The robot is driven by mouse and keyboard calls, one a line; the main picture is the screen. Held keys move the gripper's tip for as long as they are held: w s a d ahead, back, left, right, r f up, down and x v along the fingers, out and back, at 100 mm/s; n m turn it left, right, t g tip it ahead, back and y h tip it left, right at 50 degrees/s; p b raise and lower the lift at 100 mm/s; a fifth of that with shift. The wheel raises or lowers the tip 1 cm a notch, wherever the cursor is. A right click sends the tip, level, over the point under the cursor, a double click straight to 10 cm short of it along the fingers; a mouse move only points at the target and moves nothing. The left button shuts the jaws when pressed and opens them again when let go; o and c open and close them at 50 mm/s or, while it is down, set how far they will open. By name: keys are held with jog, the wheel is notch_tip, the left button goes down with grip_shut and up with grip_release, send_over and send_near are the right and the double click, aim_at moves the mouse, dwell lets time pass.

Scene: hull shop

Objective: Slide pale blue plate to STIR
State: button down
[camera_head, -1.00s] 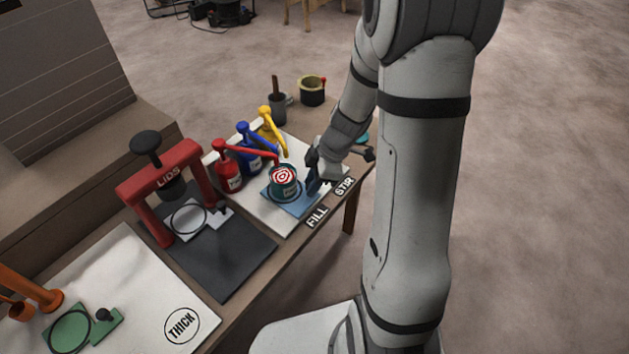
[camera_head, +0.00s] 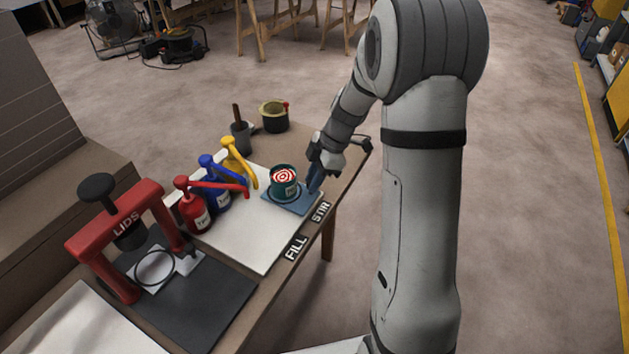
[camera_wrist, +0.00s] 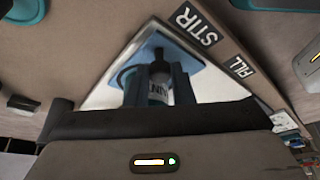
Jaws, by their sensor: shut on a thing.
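The pale blue plate (camera_head: 299,203) lies on the white board (camera_head: 235,232), at the board's far right corner in the head view. Its near right edge is beside the STIR label (camera_head: 321,212). A teal can (camera_head: 283,190) with a red and white target on top stands upright on the plate. My gripper (camera_head: 315,185) is shut on the plate's handle at its right side. In the wrist view the plate (camera_wrist: 178,45) shows beneath my gripper (camera_wrist: 160,68), next to the STIR label (camera_wrist: 196,25). The fingers partly hide the handle and can there.
The FILL label (camera_head: 296,248) is on the front edge, nearer than STIR. Red (camera_head: 193,208), blue (camera_head: 216,190) and yellow (camera_head: 236,165) pump bottles stand left of the can. A grey cup (camera_head: 241,137) and yellowish pot (camera_head: 274,116) stand behind. A red LIDS press (camera_head: 120,235) is at left.

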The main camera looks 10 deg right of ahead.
jog(key=shift+w+d+r, duration=0.15)
jog(key=shift+w+d, duration=0.05)
jog(key=shift+w, duration=0.1)
jog(key=c, duration=1.5)
grip_release()
jog(key=shift+o, duration=1.1)
jog(key=shift+s+a, duration=0.15)
jog(key=p+v, duration=0.1)
jog(key=v, duration=0.6)
jog(key=shift+r+p, duration=0.3)
jog(key=s+r+m+t+h+p, duration=0.3)
jog(key=s+r+m+h+p, duration=0.1)
jog(key=s+r+m+p, duration=1.4)
jog(key=s+r+p, duration=0.1)
jog(key=s+r, duration=0.4)
jog(key=r, duration=0.4)
jog(key=shift+a+m+h+p, duration=0.15)
jog(key=shift+m+h+p, duration=0.15)
jog(key=shift+m, duration=0.1)
